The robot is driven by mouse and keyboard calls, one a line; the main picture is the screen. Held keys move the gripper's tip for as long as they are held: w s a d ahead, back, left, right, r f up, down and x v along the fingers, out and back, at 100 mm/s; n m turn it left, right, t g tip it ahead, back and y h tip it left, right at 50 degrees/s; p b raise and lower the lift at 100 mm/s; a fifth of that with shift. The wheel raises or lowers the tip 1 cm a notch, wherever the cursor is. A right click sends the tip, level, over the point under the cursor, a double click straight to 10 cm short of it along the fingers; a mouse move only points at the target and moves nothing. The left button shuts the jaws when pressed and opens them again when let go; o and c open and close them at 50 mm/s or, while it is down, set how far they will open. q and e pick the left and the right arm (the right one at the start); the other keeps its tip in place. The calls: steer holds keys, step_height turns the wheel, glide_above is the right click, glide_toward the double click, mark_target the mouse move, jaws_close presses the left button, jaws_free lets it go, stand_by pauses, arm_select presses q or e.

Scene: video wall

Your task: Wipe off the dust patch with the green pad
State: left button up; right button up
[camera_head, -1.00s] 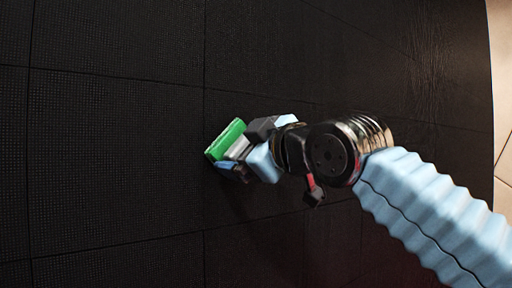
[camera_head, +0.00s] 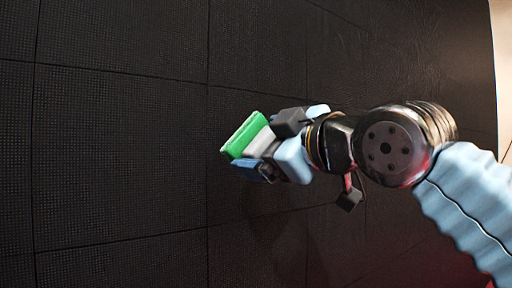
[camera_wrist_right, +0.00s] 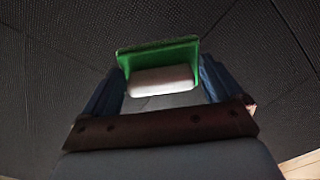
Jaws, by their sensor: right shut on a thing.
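The green pad (camera_head: 242,136) has a pale block-like grip on its back and sits at the tip of my right gripper (camera_head: 259,151). In the right wrist view the green pad (camera_wrist_right: 158,50) lies across the far end of the fingers. My right gripper's blue fingers (camera_wrist_right: 161,84) are shut on the pale grip from both sides. The pad is tilted in the head view, in front of the dark wall (camera_head: 120,130). I cannot tell whether it touches the wall. I cannot clearly make out the dust patch in either view. My left gripper is not in view.
The dark wall is made of large textured panels with thin seams and fills most of the head view. A pale tan surface (camera_head: 502,60) shows at the right edge. The wall left of the pad is clear of objects.

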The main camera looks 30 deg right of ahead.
steer(key=shift+s, duration=0.15)
steer(key=shift+s+d, duration=0.1)
steer(key=shift+s, duration=1.35)
